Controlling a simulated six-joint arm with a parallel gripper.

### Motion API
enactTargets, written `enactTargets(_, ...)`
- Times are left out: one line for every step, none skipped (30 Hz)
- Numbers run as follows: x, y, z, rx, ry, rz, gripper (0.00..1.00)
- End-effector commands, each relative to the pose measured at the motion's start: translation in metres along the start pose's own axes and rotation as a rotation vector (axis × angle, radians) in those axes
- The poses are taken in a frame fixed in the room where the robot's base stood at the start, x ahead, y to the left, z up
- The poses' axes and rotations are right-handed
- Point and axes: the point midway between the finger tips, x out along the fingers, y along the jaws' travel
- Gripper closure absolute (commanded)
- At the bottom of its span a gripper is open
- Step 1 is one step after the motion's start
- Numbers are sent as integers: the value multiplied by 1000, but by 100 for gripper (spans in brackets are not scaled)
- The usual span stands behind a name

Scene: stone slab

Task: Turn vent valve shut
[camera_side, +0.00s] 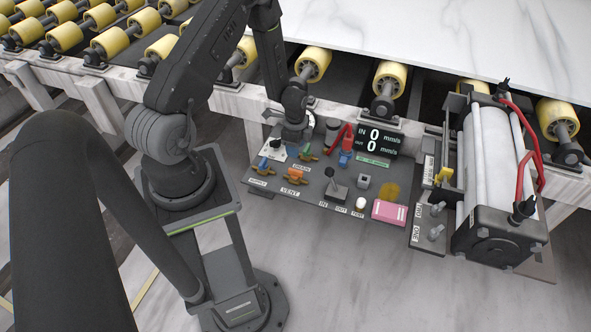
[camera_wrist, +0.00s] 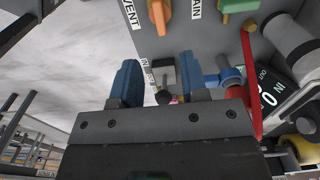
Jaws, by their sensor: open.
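The vent valve has an orange handle (camera_side: 295,175) on a brass body, behind the VENT label on the dark control panel (camera_side: 300,197). Its handle angle against the pipe is hard to tell. In the wrist view the orange handle (camera_wrist: 160,14) is at the top edge, partly cut off, beside the VENT label. My gripper (camera_wrist: 158,82) shows two blue-padded fingers spread apart with nothing held between them. In the side view my gripper (camera_side: 297,132) is over the back of the panel, behind the vent valve and apart from it; its fingertips are hard to make out.
Beside the vent valve are a blue-handled supply valve (camera_side: 264,163) and a green-handled drain valve (camera_side: 306,151). A joystick (camera_side: 334,182), red lever (camera_side: 347,142), display (camera_side: 378,139) reading zeros and pink pad (camera_side: 389,212) crowd the panel.

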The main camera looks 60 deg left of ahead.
Motion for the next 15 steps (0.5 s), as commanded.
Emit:
enactTargets(12,2,0,0,-1,6,60)
enactTargets(17,1,0,0,-1,5,60)
enactTargets(26,1,0,0,-1,5,60)
enactTargets(32,2,0,0,-1,5,60)
enactTargets(38,1,0,0,-1,5,60)
enactTargets(46,1,0,0,-1,5,60)
enactTargets(52,1,0,0,-1,4,60)
enactTargets(58,2,0,0,-1,4,60)
enactTargets(65,2,0,0,-1,4,60)
enactTargets(71,1,0,1,-1,4,60)
enactTargets(76,1,0,1,-1,3,60)
enactTargets(82,1,0,1,-1,3,60)
enactTargets(87,1,0,1,-1,3,60)
enactTargets(91,1,0,0,-1,3,60)
enactTargets(95,1,0,0,-1,2,60)
